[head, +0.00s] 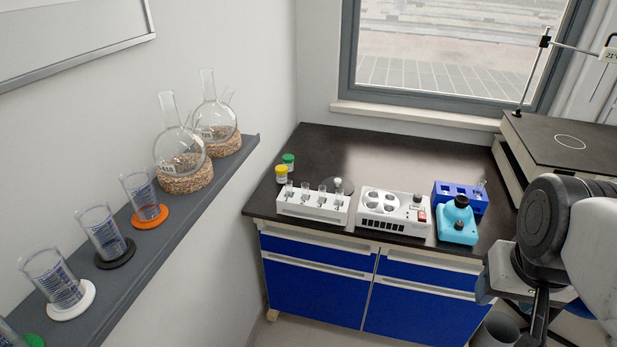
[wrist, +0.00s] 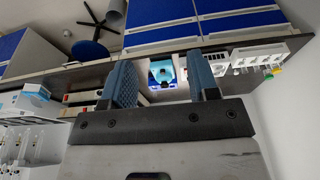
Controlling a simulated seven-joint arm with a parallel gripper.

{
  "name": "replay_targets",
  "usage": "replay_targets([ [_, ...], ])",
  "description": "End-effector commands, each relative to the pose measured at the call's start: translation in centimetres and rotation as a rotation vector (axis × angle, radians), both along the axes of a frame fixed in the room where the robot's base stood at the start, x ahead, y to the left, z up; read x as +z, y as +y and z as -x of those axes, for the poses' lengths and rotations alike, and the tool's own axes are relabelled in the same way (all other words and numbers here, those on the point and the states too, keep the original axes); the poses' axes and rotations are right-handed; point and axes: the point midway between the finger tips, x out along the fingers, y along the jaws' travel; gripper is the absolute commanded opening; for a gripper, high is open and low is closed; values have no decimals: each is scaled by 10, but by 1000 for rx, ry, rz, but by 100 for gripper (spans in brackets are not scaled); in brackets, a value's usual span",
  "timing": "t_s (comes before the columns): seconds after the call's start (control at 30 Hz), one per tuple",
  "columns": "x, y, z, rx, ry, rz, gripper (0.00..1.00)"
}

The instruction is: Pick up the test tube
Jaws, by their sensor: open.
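A white rack (head: 313,206) on the dark counter holds several small clear vials or tubes, one with a white cap. A blue rack (head: 460,197) stands farther right, with a thin clear piece, perhaps a test tube (head: 482,184), at its right end. Which of these is the task's test tube I cannot tell. My gripper (wrist: 160,64) shows in the wrist view with its two blue fingers wide apart and nothing between them. The counter and its devices show beyond the fingers, well away. In the head view my arm is at the right, apart from the racks.
A white device with round wells (head: 393,211) and a turquoise device (head: 457,226) stand between and in front of the racks. Yellow- and green-capped jars (head: 282,174) stand at left. A wall shelf (head: 130,247) holds flasks and beakers. The counter's back (head: 400,155) is clear.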

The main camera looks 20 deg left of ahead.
Motion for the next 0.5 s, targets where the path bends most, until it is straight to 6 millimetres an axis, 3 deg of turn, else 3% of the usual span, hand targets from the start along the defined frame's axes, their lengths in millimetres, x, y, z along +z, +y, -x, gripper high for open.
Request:
replay_targets([
  [0.33,1,1,-3,7,1,1,56],
  [0.5,6,5,-16,52,7,8,56],
])
